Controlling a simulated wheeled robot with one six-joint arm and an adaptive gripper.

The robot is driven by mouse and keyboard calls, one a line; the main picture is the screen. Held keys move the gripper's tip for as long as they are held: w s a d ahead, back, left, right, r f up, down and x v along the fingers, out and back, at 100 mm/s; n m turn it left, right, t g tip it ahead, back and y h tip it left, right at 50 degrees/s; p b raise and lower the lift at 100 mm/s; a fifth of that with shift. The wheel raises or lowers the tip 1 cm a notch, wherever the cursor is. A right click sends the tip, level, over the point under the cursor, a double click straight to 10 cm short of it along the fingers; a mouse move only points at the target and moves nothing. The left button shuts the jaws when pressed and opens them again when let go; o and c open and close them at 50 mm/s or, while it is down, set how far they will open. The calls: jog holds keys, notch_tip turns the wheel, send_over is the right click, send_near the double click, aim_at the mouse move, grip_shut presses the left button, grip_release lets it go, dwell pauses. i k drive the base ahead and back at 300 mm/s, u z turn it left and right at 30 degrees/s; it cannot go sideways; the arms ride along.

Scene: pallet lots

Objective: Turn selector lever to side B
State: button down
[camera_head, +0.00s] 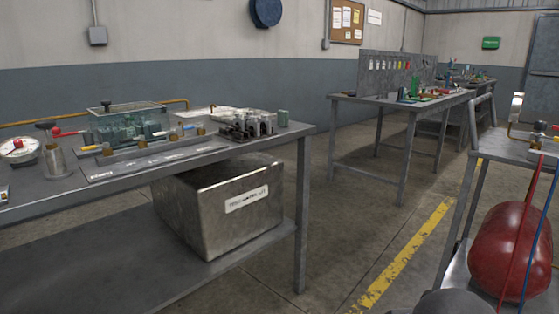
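Several small coloured handles show, and I cannot tell which one is the selector lever; no side B marking is legible. The yellow and blue handles belong to a row of brass fittings in front of a clear tank (125,122). Another red handle (552,129) sits on the cart at the right edge. My gripper is not in view.
A metal box (220,205) sits on the lower shelf. A cart (476,165) with a red tank (492,250) stands at right. Floor between bench and cart is clear, with a yellow line (405,255). Farther benches (400,103) stand behind.

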aim_at(141, 137)
jog(key=u, duration=0.95)
jog(key=i, duration=1.1)
jog(key=u, duration=0.55)
